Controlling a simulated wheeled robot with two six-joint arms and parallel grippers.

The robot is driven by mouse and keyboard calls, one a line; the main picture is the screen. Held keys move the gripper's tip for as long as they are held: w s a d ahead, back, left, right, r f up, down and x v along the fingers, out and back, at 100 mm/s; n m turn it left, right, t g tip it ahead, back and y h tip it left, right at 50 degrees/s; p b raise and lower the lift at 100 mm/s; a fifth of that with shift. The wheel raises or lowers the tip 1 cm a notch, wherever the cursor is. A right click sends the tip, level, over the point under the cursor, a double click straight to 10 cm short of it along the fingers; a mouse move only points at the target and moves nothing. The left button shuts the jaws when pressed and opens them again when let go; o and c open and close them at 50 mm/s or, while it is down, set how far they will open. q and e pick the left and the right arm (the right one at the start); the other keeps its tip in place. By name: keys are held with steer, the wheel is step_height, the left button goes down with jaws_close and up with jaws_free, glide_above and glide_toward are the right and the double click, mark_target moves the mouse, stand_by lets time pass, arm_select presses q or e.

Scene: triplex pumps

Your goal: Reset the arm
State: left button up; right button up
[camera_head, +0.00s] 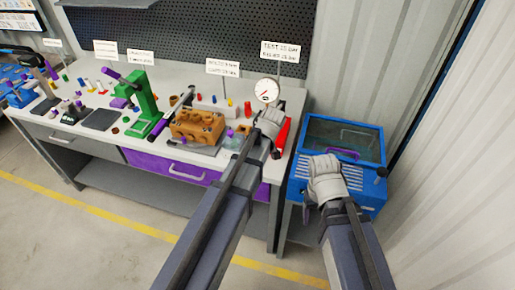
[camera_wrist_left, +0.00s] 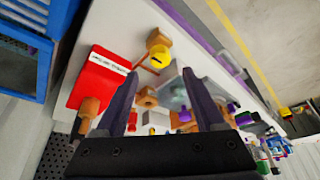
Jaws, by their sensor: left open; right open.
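My left arm reaches over the workbench (camera_head: 75,70) from the lower left of the head view. Its gripper (camera_head: 270,122) is above the bench's right end, by the red block (camera_head: 283,134) and below the round gauge (camera_head: 266,90). In the left wrist view its two dark fingers (camera_wrist_left: 160,74) stand apart with nothing held between them. The red block (camera_wrist_left: 98,80) is beside one finger and a yellow cap (camera_wrist_left: 158,54) lies beyond the tips. My right gripper (camera_head: 322,164) is over the front of the blue machine (camera_head: 365,194); its fingertips are hard to make out, and I see nothing held.
A tan pump block (camera_head: 197,127) and a green press (camera_head: 143,103) stand on the bench left of my left gripper, with several small coloured parts. The blue machine has a clear window lid. A corrugated wall bounds the right. Floor is free in front.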

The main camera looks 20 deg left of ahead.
arm_select(q)
steer(key=s+d+m+g, duration=0.1)
steer(key=s+d+m, duration=0.2)
steer(key=s, duration=0.4)
steer(key=s+d+f+m+g+h, duration=0.1)
steer(key=s+d+m, duration=0.3)
steer(key=s, duration=0.3)
steer(key=s+d+m+g+h, duration=0.1)
steer(key=s+d+m, duration=0.3)
steer(key=s, duration=0.3)
steer(key=shift+d+f+m+g, duration=0.25)
steer(key=shift+m+g, duration=0.05)
steer(key=shift+m, duration=0.5)
steer(key=shift+w, duration=0.1)
